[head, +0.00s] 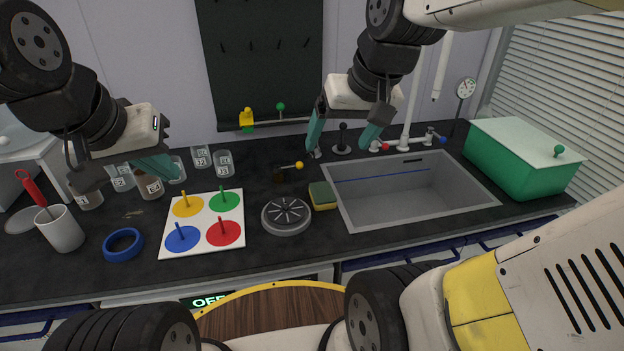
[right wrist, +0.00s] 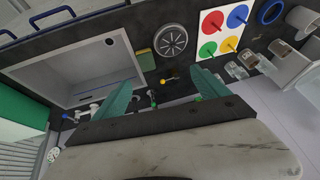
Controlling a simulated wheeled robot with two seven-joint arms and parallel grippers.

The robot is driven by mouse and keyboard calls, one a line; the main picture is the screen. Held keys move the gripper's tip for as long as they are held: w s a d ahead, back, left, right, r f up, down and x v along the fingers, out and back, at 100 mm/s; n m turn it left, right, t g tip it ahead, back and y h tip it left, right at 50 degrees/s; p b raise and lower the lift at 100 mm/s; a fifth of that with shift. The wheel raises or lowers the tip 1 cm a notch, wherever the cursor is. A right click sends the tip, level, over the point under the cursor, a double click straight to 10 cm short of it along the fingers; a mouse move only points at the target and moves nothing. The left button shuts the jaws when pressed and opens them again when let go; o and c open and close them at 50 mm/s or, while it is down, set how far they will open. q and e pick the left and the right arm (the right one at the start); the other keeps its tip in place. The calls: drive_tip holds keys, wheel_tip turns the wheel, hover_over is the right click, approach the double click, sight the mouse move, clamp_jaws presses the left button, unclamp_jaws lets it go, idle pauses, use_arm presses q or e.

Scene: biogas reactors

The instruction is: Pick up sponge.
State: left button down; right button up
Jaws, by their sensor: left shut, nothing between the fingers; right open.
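The sponge (head: 322,196), green on top and yellow below, lies on the dark counter between the round grey drain-like disc and the sink's left edge. It also shows in the right wrist view (right wrist: 146,60), above and between my right fingers. My right gripper (head: 343,147) is open and empty, with teal fingers, above the back of the counter near the sink's back left corner. It is behind and above the sponge, not touching it. My left gripper (head: 125,172) is shut and holds nothing, over the jars at the left.
The grey disc (head: 286,216) sits just left of the sponge, the sink (head: 400,207) to its right. A small yellow-knobbed lever (head: 290,167) and the taps (head: 404,145) stand behind. A white board with coloured discs (head: 204,206) lies left. A green box (head: 517,168) stands far right.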

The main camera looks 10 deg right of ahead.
drive_tip(key=w+d+f+g+h, duration=0.1)
drive_tip(key=w+f+g, duration=0.35)
drive_tip(key=w, duration=0.75)
hover_over(321, 189)
drive_tip(key=shift+g+h, duration=0.35)
drive_tip(key=shift+h, duration=0.05)
drive_tip(key=f, duration=1.5)
drive_tip(key=shift+d+f, duration=0.2)
drive_tip(key=shift+d, duration=0.05)
drive_tip(key=f, duration=0.8)
drive_tip(key=shift+a+f, duration=0.15)
drive_tip(key=shift+a, duration=0.05)
drive_tip(key=c, duration=1.6)
drive_tip(key=shift+o, duration=0.2)
drive_tip(key=shift+r, duration=0.6)
drive_tip(key=shift+s+a+r, duration=0.1)
drive_tip(key=shift+s+r, duration=0.2)
drive_tip(key=shift+r, duration=0.35)
drive_tip(key=shift+s+a+r, duration=0.1)
drive_tip(key=shift+s+r, duration=0.2)
drive_tip(key=shift+r, duration=0.3)
drive_tip(key=s+a, duration=0.1)
drive_tip(key=s, duration=0.3)
drive_tip(key=s+a+r, duration=0.1)
drive_tip(key=s, duration=0.4)
drive_tip(key=s+a, duration=0.2)
drive_tip(key=s, duration=0.3)
drive_tip(key=shift+s+r, duration=0.15)
drive_tip(key=shift+s, duration=0.05)
